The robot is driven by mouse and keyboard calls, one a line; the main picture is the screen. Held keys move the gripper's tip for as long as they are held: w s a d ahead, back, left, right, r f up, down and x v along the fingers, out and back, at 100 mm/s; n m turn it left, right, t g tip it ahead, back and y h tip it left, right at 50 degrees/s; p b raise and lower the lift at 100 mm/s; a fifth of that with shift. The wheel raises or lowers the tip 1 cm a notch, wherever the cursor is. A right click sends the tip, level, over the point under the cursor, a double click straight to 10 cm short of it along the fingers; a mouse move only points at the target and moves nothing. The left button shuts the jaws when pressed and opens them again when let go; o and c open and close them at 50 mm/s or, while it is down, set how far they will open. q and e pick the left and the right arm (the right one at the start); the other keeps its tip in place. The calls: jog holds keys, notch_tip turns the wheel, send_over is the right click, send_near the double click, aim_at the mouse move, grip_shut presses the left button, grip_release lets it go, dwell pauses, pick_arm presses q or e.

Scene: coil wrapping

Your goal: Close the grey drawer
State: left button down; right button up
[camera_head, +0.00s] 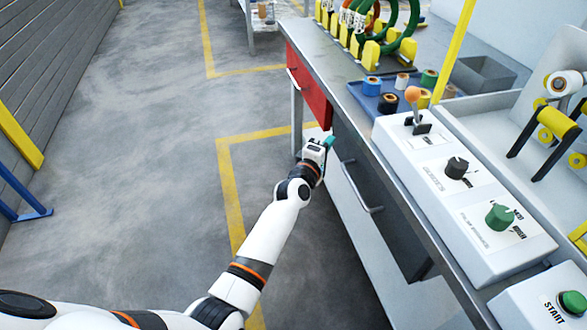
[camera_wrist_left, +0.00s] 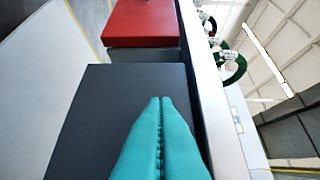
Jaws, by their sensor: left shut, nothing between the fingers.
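The grey drawer (camera_head: 388,210) is under the tabletop edge in the head view, its front carrying a bar handle (camera_head: 361,188). I cannot tell from here how far out it stands. In the left wrist view a dark grey panel of it (camera_wrist_left: 88,115) fills the lower middle. My left gripper (camera_head: 329,143) is at the drawer's far end, close to its front, between it and the red drawer. Its teal fingers (camera_wrist_left: 160,100) are shut and empty, over the grey panel in the wrist view. Contact cannot be made out. My right gripper is not in view.
A red drawer (camera_head: 308,87) sits just beyond the grey one and also shows in the wrist view (camera_wrist_left: 140,22). The tabletop bears a control box (camera_head: 445,180), a blue tray (camera_head: 357,90) and coil stands (camera_head: 371,55). The floor to the left is clear.

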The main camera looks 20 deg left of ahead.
pick_arm(q)
jog(key=s+a+p, duration=0.2)
jog(key=s, duration=0.8)
jog(key=shift+a+f, duration=0.15)
jog(key=shift+a, duration=0.15)
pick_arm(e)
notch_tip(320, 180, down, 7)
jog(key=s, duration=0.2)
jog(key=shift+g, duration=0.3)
